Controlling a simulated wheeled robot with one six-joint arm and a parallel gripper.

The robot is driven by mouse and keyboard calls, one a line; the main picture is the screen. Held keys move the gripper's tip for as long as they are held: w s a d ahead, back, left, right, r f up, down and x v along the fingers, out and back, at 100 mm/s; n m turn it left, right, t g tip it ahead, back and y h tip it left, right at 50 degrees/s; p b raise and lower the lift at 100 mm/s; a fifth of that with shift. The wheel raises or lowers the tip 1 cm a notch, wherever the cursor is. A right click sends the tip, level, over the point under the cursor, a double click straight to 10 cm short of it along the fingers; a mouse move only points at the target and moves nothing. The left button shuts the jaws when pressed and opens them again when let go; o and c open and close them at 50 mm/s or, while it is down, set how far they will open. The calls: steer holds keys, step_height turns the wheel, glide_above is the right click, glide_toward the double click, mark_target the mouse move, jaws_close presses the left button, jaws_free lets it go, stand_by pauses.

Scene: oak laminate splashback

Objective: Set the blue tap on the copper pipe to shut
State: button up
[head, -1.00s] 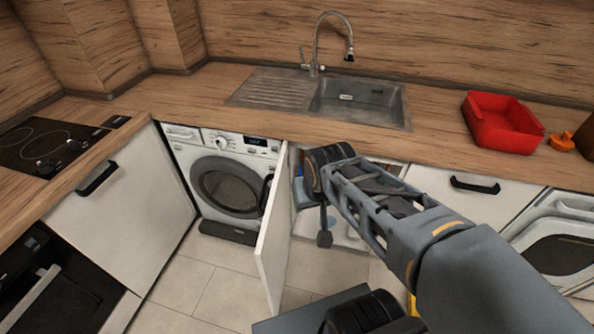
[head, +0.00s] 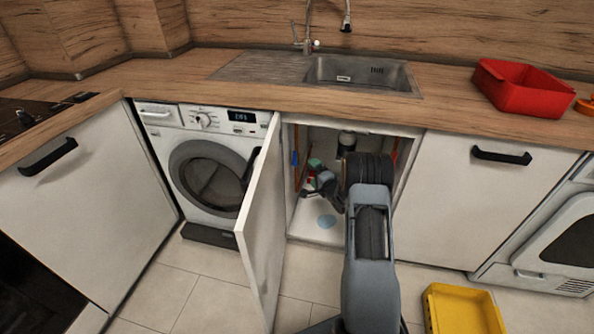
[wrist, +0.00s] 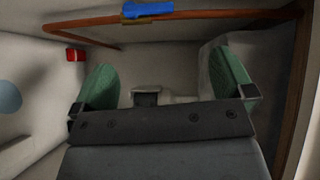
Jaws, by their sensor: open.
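The blue tap (wrist: 148,9) sits on the copper pipe (wrist: 222,15) at the top of the wrist view, partly cut off by the frame edge. Its blue handle looks roughly lined up along the pipe. In the head view the tap (head: 295,158) is a small blue spot near the left inner wall of the open sink cabinet. My gripper (wrist: 165,85) is open and empty, its green finger pads apart. It is inside the cabinet, also seen in the head view (head: 322,183), right of the tap and not touching it.
The open cabinet door (head: 262,220) stands left of my arm. A red part (wrist: 76,54) is near the pipe inside. Another copper pipe run (wrist: 297,90) is at the wrist view's right. A yellow crate (head: 462,310) lies on the floor at right.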

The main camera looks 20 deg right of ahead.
mark_target(295, 160)
steer(key=shift+m+y, duration=0.3)
steer(key=shift+m, duration=0.1)
steer(key=shift+w+a+f+b, duration=0.45)
steer(key=shift+w+b, duration=0.2)
steer(key=shift+w, duration=1.5)
steer(key=shift+w+a+f+b, duration=0.45)
steer(key=shift+w+b, duration=0.25)
steer(key=shift+w, duration=1.5)
steer(key=shift+w+a+f+b, duration=0.35)
steer(key=shift+w+f+b, duration=0.25)
steer(key=shift+w, duration=1.55)
steer(key=shift+r, duration=0.1)
steer(key=shift+c, duration=0.5)
steer(key=c, duration=0.9)
steer(key=shift+c, duration=0.2)
